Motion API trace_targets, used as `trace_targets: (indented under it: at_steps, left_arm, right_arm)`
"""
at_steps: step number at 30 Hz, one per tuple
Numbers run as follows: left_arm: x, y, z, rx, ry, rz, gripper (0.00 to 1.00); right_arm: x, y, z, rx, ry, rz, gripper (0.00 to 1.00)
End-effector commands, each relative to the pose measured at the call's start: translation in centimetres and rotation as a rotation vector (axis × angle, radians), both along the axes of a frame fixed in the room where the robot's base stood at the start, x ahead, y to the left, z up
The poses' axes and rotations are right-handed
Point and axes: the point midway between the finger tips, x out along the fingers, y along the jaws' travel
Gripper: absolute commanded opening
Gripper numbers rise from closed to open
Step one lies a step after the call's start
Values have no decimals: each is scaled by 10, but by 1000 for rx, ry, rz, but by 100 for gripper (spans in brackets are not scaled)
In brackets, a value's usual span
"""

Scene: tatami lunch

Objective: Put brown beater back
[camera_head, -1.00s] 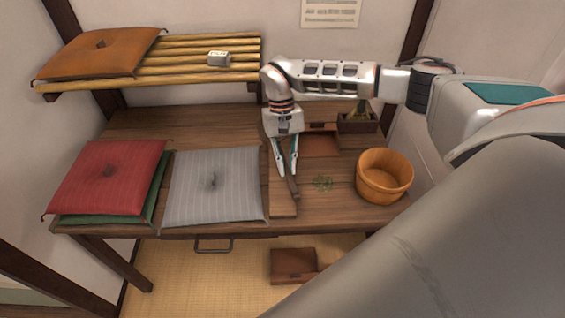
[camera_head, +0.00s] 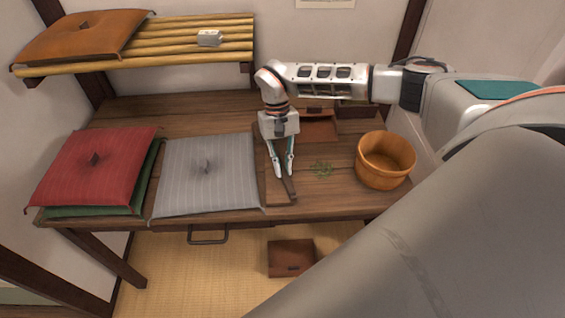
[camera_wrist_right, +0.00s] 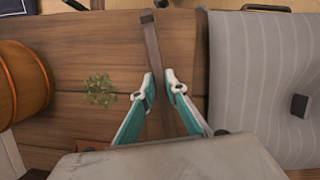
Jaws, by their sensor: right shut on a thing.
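The brown beater (camera_head: 289,186) is a thin dark-brown stick near the front of the wooden table, right of the grey cushion. In the right wrist view the beater (camera_wrist_right: 153,45) runs from the top of the picture down between the fingers, with a dark tip at the top. My right gripper (camera_head: 284,174) points down and is shut on the beater, its fingertips close on both sides of the stick in the wrist view (camera_wrist_right: 163,90). The far end of the beater is hidden behind the gripper. My left gripper is not in view.
A grey striped cushion (camera_head: 190,180) lies left of the gripper, and a red cushion (camera_head: 80,170) on a green one (camera_head: 147,183) further left. A wooden tub (camera_head: 395,172) and a green sprig (camera_head: 320,169) are to the right. A brown box (camera_head: 290,257) sits on the floor.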

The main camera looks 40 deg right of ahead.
Motion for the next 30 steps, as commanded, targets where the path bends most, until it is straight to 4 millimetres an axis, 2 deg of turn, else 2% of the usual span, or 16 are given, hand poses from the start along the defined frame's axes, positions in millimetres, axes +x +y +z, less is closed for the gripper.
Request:
trace_targets:
  at_steps: [10, 11, 12, 13, 23, 26, 30]
  left_arm:
    - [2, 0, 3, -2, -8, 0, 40]
    - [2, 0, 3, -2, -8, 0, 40]
    - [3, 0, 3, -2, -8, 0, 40]
    - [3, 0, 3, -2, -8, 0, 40]
    - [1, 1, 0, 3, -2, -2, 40]
    - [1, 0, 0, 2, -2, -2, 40]
    - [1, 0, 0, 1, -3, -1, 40]
  right_arm:
    - [0, 0, -3, 1, -1, 0, 0]
    - [0, 0, -3, 1, -1, 1, 20]
    - [0, 0, -3, 1, 0, 1, 31]
    - [0, 0, -3, 1, -1, 1, 32]
    - [0, 0, -2, 0, 0, 1, 32]
    - [3, 0, 4, 1, -2, 1, 32]
    - [10, -3, 24, 0, -5, 1, 32]
